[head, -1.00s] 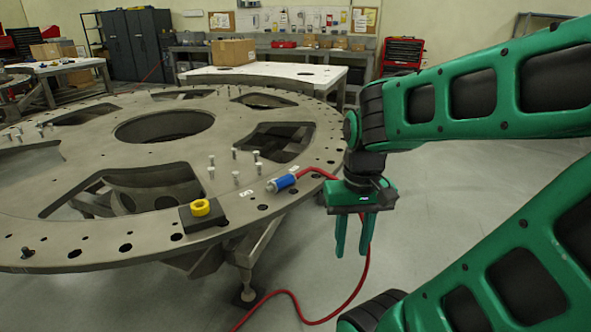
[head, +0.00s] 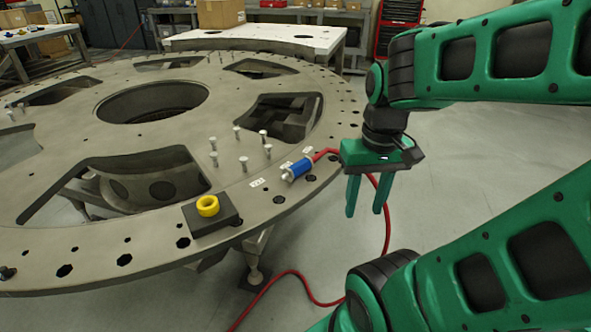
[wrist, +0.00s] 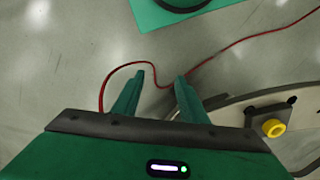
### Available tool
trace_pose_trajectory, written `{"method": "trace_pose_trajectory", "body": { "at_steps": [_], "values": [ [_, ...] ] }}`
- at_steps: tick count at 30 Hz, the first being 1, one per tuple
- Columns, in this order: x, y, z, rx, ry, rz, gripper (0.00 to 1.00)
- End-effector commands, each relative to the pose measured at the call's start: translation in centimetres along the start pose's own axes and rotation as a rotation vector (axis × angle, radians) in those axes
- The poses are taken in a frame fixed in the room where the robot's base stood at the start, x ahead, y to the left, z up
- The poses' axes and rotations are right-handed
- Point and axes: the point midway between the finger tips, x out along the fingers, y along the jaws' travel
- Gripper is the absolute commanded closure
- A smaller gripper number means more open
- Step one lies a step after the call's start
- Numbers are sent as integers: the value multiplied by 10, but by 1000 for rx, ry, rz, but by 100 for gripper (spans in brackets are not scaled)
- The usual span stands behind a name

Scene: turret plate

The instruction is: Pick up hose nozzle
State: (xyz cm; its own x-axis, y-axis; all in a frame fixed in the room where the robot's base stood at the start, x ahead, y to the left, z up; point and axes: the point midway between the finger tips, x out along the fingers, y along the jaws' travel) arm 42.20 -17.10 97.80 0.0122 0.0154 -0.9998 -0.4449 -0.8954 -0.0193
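The hose nozzle (head: 297,169) is a blue cylinder with a pale tip, lying on the turret plate (head: 232,121) near its right rim. A red hose (head: 387,215) runs from it over the edge and down to the floor. My gripper (head: 366,211) hangs to the right of the nozzle, just off the plate's edge, fingers pointing down. In the wrist view the two fingers (wrist: 160,84) are apart with nothing held between them; the red hose (wrist: 255,37) shows on the floor beyond. The nozzle cannot be made out in the wrist view.
A yellow ring (head: 208,205) on a dark block (head: 226,214) sits left of the nozzle. Several upright pegs (head: 243,161) stand behind it. The plate has large cutouts and rim holes. A white table (head: 262,37) with a cardboard box (head: 220,13) stands behind.

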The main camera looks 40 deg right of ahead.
Motion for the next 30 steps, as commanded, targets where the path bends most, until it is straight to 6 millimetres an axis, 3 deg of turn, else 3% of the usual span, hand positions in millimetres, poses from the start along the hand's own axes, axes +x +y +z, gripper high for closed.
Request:
{"method": "trace_pose_trajectory", "body": {
  "at_steps": [5,24,30],
  "values": [
    [-6,-2,-35,-282,20,-17,61],
    [-27,-50,-195,-1933,258,35,61],
    [-28,-60,-227,-2293,319,96,61]
  ]
}}
